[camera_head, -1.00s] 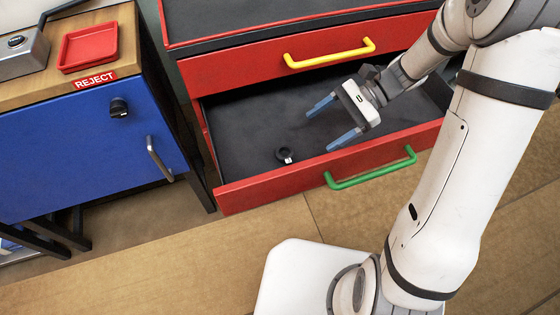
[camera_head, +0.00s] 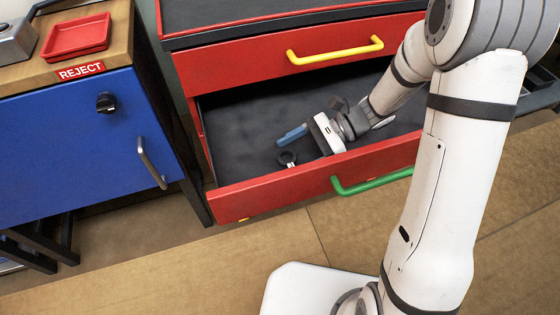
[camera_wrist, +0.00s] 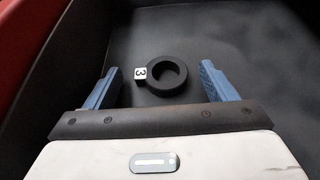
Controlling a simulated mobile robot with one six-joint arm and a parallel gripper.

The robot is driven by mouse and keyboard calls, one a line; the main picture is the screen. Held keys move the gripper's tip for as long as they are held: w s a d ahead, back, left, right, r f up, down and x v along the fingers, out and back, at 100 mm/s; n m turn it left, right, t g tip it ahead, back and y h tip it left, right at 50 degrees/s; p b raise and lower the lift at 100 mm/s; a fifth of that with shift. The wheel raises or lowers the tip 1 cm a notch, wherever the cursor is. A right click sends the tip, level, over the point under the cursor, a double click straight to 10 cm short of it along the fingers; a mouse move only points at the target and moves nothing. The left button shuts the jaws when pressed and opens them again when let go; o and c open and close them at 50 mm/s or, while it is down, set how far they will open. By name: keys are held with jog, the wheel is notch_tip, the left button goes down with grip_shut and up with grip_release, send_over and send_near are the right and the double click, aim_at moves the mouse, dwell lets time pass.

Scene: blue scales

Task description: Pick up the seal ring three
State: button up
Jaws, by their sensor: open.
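The seal ring three is a small black ring with a white tag marked 3. It lies flat on the dark floor of the open drawer, near the front left in the head view (camera_head: 287,159). In the wrist view the ring (camera_wrist: 166,75) lies ahead of the fingertips, between their lines. My gripper (camera_wrist: 160,80) is open and empty, with one blue finger to each side. In the head view my gripper (camera_head: 285,140) is low inside the drawer, right beside the ring; one finger is hidden behind the drawer front.
The open red drawer (camera_head: 270,196) has a green handle (camera_head: 372,180); its front wall stands close to my gripper. A red drawer with a yellow handle (camera_head: 335,50) is above. A blue cabinet (camera_head: 70,150) with a red reject tray (camera_head: 77,37) stands at left.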

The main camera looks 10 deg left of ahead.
jog(key=shift+c, duration=0.5)
jog(key=c, duration=1)
jog(key=shift+o, duration=0.2)
